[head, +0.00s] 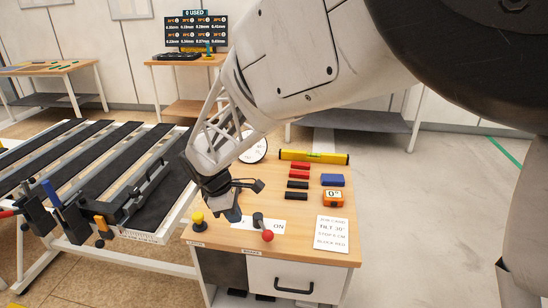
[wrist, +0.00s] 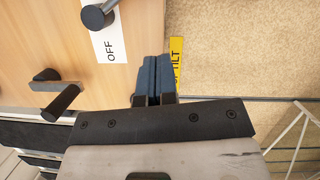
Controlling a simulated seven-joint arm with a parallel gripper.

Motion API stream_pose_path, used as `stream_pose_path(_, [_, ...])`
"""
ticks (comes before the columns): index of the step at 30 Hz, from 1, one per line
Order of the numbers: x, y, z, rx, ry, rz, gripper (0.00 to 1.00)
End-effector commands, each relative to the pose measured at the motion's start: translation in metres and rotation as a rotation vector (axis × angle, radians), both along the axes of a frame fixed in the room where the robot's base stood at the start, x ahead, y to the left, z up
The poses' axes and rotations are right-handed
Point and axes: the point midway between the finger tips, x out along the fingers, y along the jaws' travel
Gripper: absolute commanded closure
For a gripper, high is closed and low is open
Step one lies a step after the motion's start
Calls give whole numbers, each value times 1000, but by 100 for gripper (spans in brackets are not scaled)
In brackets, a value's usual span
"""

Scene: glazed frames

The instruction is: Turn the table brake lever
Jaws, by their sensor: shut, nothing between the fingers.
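The brake lever (head: 267,236) has a dark pivot and arm with a red ball end, which points to the front of the wooden table top (head: 290,200). It stands on a white plate (head: 279,224) marked ON at the right. The wrist view shows the plate's OFF end (wrist: 110,45) and the dark pivot (wrist: 98,17) at the top edge; the red ball is out of that view. My gripper (head: 233,214) is shut and empty, just left of the lever and apart from it. Its blue-grey fingers (wrist: 153,75) are together beside the OFF end.
A yellow knob (head: 198,220) stands at the front left corner. A dark crank (wrist: 55,95) is near my gripper. Red and black blocks, a yellow level (head: 314,157), an orange gauge (head: 333,198) and a job card (head: 331,233) lie to the right. A slatted rack (head: 100,180) is at left.

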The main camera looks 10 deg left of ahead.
Motion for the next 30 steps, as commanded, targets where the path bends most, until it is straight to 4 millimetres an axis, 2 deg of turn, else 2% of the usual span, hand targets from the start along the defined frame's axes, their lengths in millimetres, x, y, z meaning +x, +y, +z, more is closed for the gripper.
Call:
stream_pose_path(9, [2,-14,-48,-1,1,1,100])
stream_pose_path(18, [8,-45,-51,0,0,-1,100])
stream_pose_path(30, [9,-52,-53,0,-1,1,100])
